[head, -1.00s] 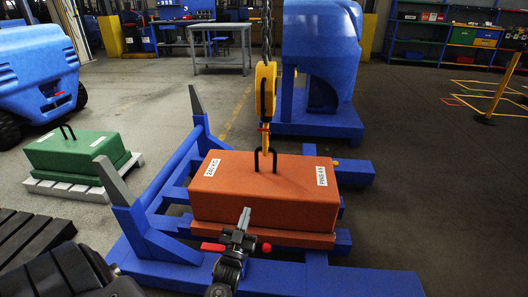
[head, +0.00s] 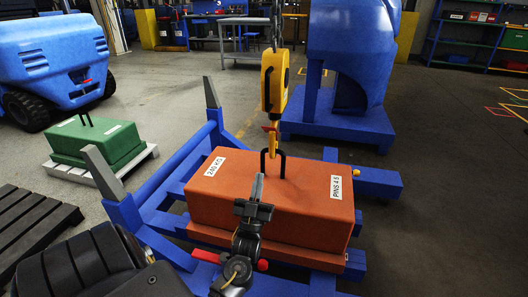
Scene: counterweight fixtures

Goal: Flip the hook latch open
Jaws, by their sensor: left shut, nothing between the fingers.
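A small red latch (head: 270,128) shows at the hook's upper part. The hook's lower end meets the top of the black handle (head: 273,164) on the orange counterweight (head: 270,195); whether it passes through the loop is unclear. My left gripper (head: 258,186) is shut and empty, its fingers pointing up the picture over the counterweight, below and just left of the handle and apart from the latch. My right gripper is not in view.
The orange weight sits on a blue frame with an upright grey-tipped post (head: 102,172) at left and another (head: 211,92) behind. A green weight (head: 98,138) on a pallet and a blue vehicle (head: 50,65) stand left. Floor at right is open.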

